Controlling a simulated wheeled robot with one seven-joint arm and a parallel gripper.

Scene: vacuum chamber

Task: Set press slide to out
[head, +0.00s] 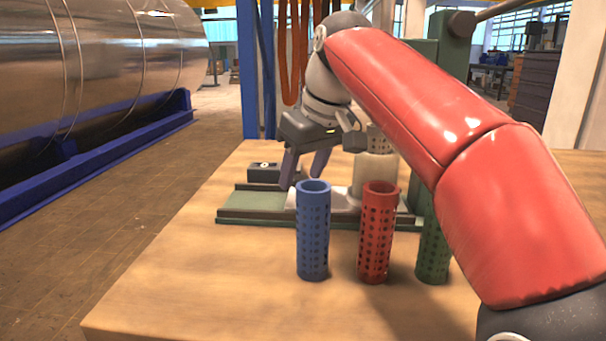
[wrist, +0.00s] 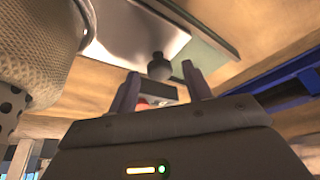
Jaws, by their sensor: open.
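The press slide is a pale plate (wrist: 140,25) on a green rail base (head: 255,200) across the wooden table. A pale cylindrical block (head: 375,172) stands on its right part, with a perforated cup above it. A black knob (wrist: 160,66) sits at the plate's edge in the wrist view; the head view does not show it clearly. My gripper (head: 301,181) is open and points down over the left-middle of the slide. In the wrist view its fingers (wrist: 159,80) stand either side of the knob's line, with a gap; I cannot tell whether they touch it.
Blue (head: 313,230), red (head: 378,233) and green (head: 433,250) perforated cylinders stand in front of the slide. A small black box (head: 263,173) sits behind its left end. A green post (head: 450,60) rises at the back right. The table's front left is clear.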

